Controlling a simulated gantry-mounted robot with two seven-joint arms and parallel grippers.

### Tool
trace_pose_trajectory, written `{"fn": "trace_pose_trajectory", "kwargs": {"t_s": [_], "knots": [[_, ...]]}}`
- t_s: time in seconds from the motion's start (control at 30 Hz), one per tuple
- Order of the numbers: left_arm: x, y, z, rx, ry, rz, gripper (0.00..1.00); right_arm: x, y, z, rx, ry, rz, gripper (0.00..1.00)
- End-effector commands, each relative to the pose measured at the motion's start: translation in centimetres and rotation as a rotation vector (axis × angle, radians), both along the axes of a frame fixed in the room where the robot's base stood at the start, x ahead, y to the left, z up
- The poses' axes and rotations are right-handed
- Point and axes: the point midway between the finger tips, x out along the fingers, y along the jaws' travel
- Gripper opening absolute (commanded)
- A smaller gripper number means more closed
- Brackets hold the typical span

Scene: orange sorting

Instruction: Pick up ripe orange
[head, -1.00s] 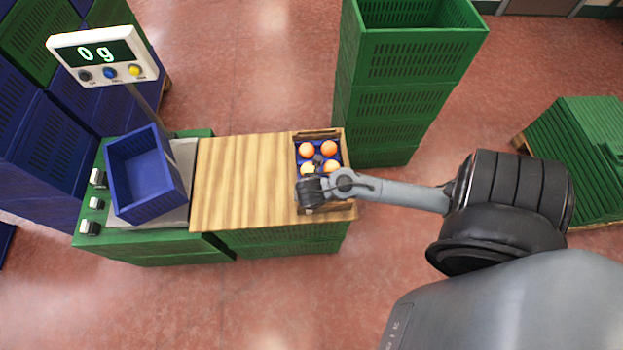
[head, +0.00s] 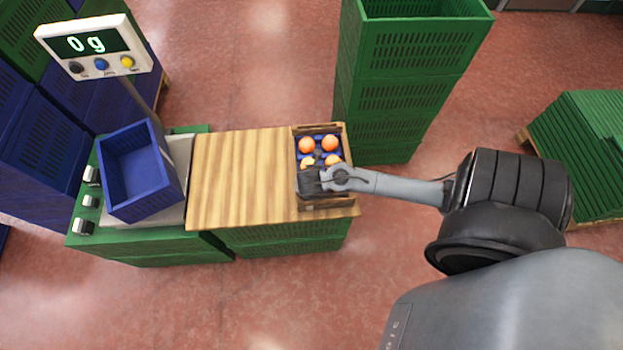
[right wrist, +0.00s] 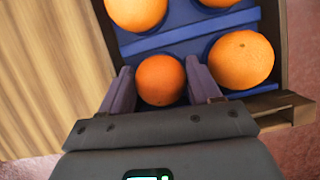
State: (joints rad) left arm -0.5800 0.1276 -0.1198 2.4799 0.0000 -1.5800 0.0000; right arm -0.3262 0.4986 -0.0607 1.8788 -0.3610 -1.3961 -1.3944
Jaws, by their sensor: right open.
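Several oranges sit in a wooden crate (head: 322,204) with a blue insert (right wrist: 185,38) at the right end of the wooden table. Two show clearly at the back, a left orange (head: 306,144) and a right orange (head: 329,142). The nearer ones are partly hidden by my right arm. My right gripper (right wrist: 161,80) is open over the crate. In the right wrist view, a deep-orange fruit (right wrist: 160,82) lies between its two fingers. A lighter orange (right wrist: 240,60) is to the right of the fingers, and another (right wrist: 136,10) is ahead. My left gripper is out of view.
The table's left part (head: 240,175) is bare wood. A blue crate (head: 138,172) stands on the scale at left, whose display (head: 95,44) reads 0 g. Tall green crates (head: 400,80) stand behind the table's right end.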

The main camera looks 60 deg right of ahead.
Motion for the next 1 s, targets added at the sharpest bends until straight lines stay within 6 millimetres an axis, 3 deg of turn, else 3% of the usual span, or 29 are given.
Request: {"fn": "trace_pose_trajectory", "kwargs": {"t_s": [0.1, 0.33, 0.73, 1.0], "knots": [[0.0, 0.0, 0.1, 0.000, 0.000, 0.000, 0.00, 0.0, 0.0, 0.1, 0.000, 0.000, 0.000, 0.61], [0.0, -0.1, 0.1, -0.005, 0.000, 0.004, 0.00, 0.0, 0.0, 0.1, 0.000, 0.000, 0.000, 0.27], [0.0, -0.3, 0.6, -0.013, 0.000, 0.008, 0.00, 0.0, 0.1, 0.7, 0.001, 0.000, 0.000, 0.26], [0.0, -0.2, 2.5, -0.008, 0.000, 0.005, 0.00, 0.0, 0.1, 3.8, 0.002, -0.002, -0.001, 0.26]]}}
